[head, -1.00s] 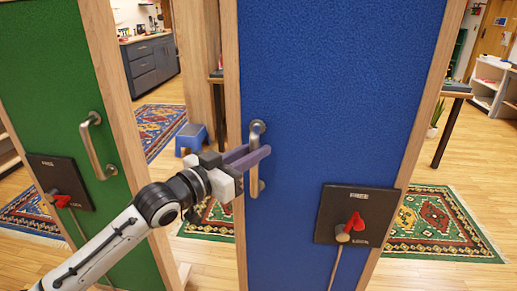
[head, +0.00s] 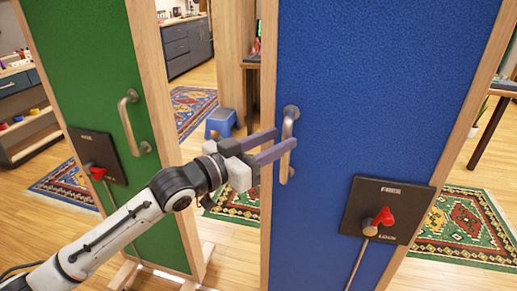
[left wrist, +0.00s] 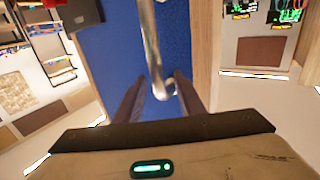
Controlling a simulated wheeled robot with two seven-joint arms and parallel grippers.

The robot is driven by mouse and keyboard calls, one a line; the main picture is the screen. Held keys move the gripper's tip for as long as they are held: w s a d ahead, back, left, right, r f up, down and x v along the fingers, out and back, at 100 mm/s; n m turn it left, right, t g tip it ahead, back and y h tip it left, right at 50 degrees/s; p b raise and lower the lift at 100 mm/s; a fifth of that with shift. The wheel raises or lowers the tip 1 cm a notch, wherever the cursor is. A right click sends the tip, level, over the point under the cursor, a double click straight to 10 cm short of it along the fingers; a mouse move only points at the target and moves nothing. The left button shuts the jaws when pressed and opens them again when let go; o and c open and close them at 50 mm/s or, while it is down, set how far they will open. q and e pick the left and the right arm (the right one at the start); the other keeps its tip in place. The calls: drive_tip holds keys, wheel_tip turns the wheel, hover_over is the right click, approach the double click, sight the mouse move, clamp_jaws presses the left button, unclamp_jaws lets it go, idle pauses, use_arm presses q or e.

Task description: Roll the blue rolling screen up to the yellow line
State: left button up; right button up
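The blue rolling screen (head: 385,80) stands upright in a wooden frame at the right of the head view. Its metal handle (head: 289,140) is near its left edge. A black plate (head: 387,210) marked FREE and LOCK, with a red lever (head: 383,216), sits lower right on it; I cannot tell the lever's exact setting. My left gripper (head: 277,143) is open at the handle. In the left wrist view the handle (left wrist: 153,45) runs between the spread fingers (left wrist: 158,100), with gaps on both sides. My right gripper and the yellow line are not in view.
A green screen (head: 90,60) with its own handle and lever plate stands at the left. Between the screens are a blue stool (head: 221,123) and patterned rugs. A green-bordered rug (head: 468,225) and a table lie behind the blue screen at right.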

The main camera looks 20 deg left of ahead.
use_arm(q)
drive_tip(key=v, duration=0.7)
drive_tip(key=shift+b, duration=0.3)
drive_tip(key=shift+s+a, duration=0.1)
drive_tip(key=s+d+f+n+g+y, duration=0.15)
drive_tip(key=s+f, duration=0.25)
drive_tip(key=f, duration=0.9)
drive_tip(key=s+f+n+g+y, duration=0.15)
drive_tip(key=s+f, duration=0.25)
drive_tip(key=f, duration=0.8)
drive_tip(key=s+d+f+g+y, duration=0.1)
drive_tip(key=s+d+f+g, duration=0.1)
drive_tip(key=s+f, duration=0.6)
drive_tip(key=s+d+f+g+y, duration=0.1)
drive_tip(key=s+f+g, duration=0.1)
drive_tip(key=s+f, duration=0.5)
drive_tip(key=shift+s+d+f+y, duration=0.3)
drive_tip(key=shift+s+d+f, duration=0.1)
drive_tip(key=shift+f, duration=0.35)
